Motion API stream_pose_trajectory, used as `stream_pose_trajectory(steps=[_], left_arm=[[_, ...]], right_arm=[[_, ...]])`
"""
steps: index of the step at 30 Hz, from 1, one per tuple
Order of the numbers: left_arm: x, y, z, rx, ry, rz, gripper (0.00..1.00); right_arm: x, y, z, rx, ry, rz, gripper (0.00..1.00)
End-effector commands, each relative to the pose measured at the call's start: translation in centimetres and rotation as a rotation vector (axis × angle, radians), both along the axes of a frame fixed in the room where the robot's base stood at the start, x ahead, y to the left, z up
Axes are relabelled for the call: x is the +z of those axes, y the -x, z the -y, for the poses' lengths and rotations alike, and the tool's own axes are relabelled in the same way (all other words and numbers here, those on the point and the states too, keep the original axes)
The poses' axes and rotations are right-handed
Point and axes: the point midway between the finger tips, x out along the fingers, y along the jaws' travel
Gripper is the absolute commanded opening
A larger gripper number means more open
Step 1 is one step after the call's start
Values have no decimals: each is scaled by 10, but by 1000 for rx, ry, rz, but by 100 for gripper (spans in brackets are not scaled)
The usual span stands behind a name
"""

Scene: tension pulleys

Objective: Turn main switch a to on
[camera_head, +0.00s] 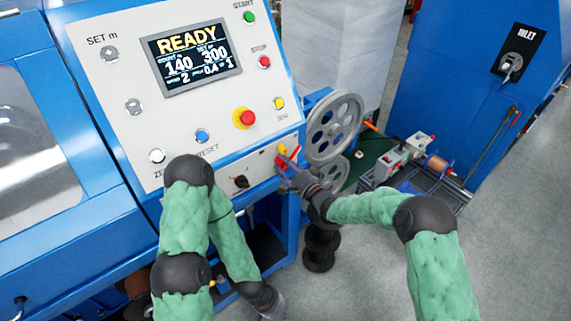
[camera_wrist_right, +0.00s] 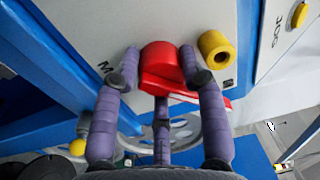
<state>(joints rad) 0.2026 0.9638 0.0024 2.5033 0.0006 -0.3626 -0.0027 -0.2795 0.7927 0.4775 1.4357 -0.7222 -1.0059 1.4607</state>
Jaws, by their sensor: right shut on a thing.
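The red switch knob (camera_wrist_right: 160,66) sticks out from the pale panel (camera_wrist_right: 90,35), by a label that begins with "M". My right gripper (camera_wrist_right: 160,80) has its purple fingers pressed on both sides of the knob. A red piece shows behind and to the right of it. In the head view the red switch (camera_head: 286,163) is partly covered by the right gripper (camera_head: 291,172) at the panel's lower right corner. My left gripper (camera_head: 274,306) hangs low by the machine's base. Its fingers are too small and dark to read.
A yellow cylinder (camera_wrist_right: 214,46) stands right beside the knob. A black rotary selector (camera_head: 240,182) is left of it on the same panel. The display (camera_head: 190,57) reads READY. Grey pulleys (camera_head: 335,127) stand just to the right.

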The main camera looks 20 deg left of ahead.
Motion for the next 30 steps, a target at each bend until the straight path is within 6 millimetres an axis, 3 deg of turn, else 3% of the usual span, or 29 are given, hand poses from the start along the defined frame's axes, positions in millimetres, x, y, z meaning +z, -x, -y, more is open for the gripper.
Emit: stream_pose_trajectory(steps=[7,8,10,23,30], left_arm=[[0,0,0,0,0,0,0],[0,0,0,0,0,0,0],[0,0,0,0,0,0,0],[-2,0,0,0,0,0,0],[-11,0,0,0,0,0,0]], right_arm=[[-7,5,-3,7,5,-14,0],[-7,5,-3,7,5,-14,47],[-6,4,-2,7,5,-12,65],[-2,1,-1,2,16,16,65],[-3,0,0,0,131,165,65]])
